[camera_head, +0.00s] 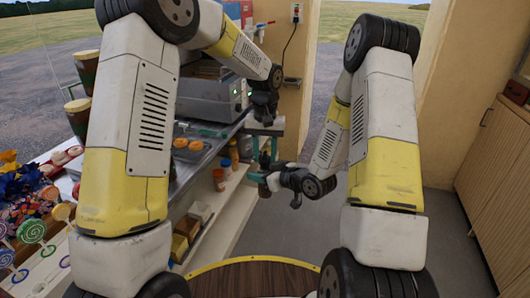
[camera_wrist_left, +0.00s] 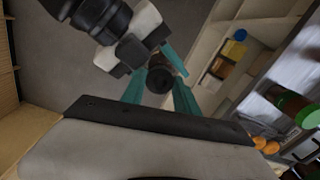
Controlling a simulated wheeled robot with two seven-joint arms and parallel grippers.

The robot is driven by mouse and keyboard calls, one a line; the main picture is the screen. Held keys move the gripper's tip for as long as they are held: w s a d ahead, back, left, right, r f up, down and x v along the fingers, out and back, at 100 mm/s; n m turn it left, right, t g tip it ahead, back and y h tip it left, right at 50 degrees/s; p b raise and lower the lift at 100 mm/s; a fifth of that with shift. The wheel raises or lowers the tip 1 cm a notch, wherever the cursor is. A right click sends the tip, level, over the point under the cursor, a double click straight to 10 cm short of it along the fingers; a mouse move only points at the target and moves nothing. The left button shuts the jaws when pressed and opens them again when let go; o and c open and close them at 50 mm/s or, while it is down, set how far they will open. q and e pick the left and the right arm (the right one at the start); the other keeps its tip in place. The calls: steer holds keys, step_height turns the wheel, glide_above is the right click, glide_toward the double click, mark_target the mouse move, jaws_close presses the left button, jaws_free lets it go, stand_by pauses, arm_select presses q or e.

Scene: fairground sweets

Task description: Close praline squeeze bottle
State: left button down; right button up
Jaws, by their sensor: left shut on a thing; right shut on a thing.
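A dark brown, round-ended thing (camera_wrist_left: 160,79), apparently the praline squeeze bottle, sits between the teal fingers in the left wrist view. In the head view it is small and mostly hidden by the grippers. My left gripper (camera_head: 264,150) points down from above and is shut on its upper part. My right gripper (camera_head: 264,180) reaches in from the right, just below, and is shut on the same thing lower down. Its fingers also show in the left wrist view (camera_wrist_left: 155,62). I cannot make out a separate cap or how it sits.
A metal counter (camera_head: 214,148) with orange-topped tubs (camera_head: 188,145) and a grey machine (camera_head: 213,98) stands at the left. Sweets lie far left. The floor (camera_head: 290,225) beneath the grippers is clear.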

arm_select(q)
steer(key=shift+f, duration=0.5)
stand_by(0.5)
steer(key=c, duration=0.9)
jaws_free()
steer(key=shift+d, duration=0.15)
steer(key=shift+r, duration=0.15)
step_height(320, 180, up, 3)
steer(key=shift+s+d+r, duration=0.1)
steer(key=shift+r, duration=0.55)
steer(key=shift+a, duration=0.2)
steer(key=shift+c, duration=0.3)
